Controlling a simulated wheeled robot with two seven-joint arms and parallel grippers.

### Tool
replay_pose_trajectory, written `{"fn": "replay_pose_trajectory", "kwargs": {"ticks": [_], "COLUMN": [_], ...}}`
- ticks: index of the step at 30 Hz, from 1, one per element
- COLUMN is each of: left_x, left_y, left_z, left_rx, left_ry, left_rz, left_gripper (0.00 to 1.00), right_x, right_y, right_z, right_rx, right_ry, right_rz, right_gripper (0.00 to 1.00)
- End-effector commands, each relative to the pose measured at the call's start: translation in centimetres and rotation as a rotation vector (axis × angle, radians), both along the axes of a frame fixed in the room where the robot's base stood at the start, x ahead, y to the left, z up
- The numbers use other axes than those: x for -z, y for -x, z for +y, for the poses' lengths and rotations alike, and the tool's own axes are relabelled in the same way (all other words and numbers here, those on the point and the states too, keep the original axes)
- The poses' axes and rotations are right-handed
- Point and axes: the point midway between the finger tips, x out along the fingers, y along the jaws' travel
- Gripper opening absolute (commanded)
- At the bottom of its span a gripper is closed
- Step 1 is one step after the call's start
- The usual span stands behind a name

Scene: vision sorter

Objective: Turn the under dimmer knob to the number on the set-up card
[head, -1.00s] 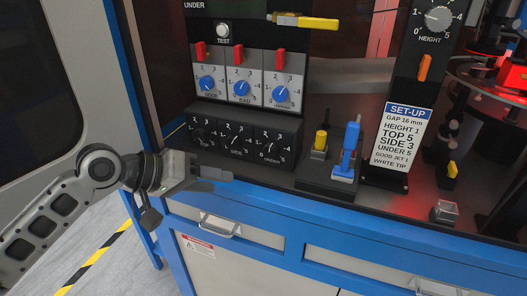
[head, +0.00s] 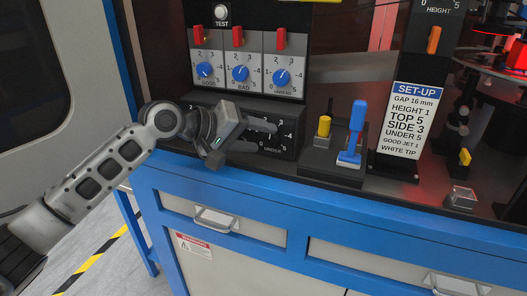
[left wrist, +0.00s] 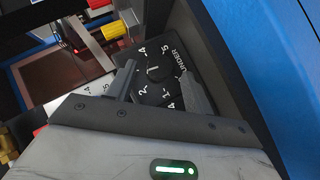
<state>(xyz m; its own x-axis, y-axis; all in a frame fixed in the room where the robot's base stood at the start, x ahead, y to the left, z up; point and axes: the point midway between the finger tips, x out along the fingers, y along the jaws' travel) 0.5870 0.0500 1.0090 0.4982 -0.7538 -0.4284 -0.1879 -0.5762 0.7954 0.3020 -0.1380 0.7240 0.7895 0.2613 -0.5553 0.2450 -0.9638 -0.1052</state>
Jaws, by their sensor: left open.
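The set-up card (head: 415,118) on the right reads UNDER 5, TOP 5 and SIDE 3. The black dimmer box (head: 291,112) stands below the blue knobs. Its right dial is labelled UNDER, and my gripper partly covers that dial in the head view. In the left wrist view the black under dimmer knob (left wrist: 158,72) shows just beyond and between the fingers. I cannot tell which number it points to, nor whether the fingers touch it. My left gripper (head: 266,136) is open in front of the UNDER dial and also shows in the left wrist view (left wrist: 158,82).
The blue bench edge (head: 300,190) runs below the gripper. Right of the dimmer box stand a yellow-topped switch (head: 324,126) and a blue lever (head: 357,130). Blue knobs (head: 240,73) with red switches are above. A clear-covered button (head: 461,197) is farther right.

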Motion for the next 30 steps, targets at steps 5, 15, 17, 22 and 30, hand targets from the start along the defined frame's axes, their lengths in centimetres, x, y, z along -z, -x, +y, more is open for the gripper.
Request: {"fn": "replay_pose_trajectory", "kwargs": {"ticks": [5, 15, 17, 22, 30], "left_x": [1.0, 0.9, 0.9, 0.9, 0.5], "left_y": [-0.9, -1.2, -1.2, -1.2, -1.1], "left_z": [-1.4, -1.7, -1.7, -1.7, -1.8], "left_rx": [0.0, 0.0, 0.0, 0.0, 0.0], "left_ry": [0.001, 0.0, 0.0, 0.0, -0.028], "left_rz": [0.0, 0.0, 0.0, 0.0, -0.008], "left_gripper": [0.52, 0.52, 0.41, 0.07, 0.07], "right_x": [0.3, 0.0, 0.0, 0.0, -0.9], "right_y": [-0.3, -0.2, -0.2, -0.2, -0.2], "right_z": [0.3, 0.4, 0.4, 0.4, 0.2], "right_rx": [0.01, 0.017, 0.017, 0.017, 0.016], "right_ry": [-0.03, -0.044, -0.042, -0.041, -0.028], "right_rz": [-0.015, -0.016, -0.015, -0.017, -0.016], "right_gripper": [0.52, 0.52, 0.52, 0.52, 0.52]}}
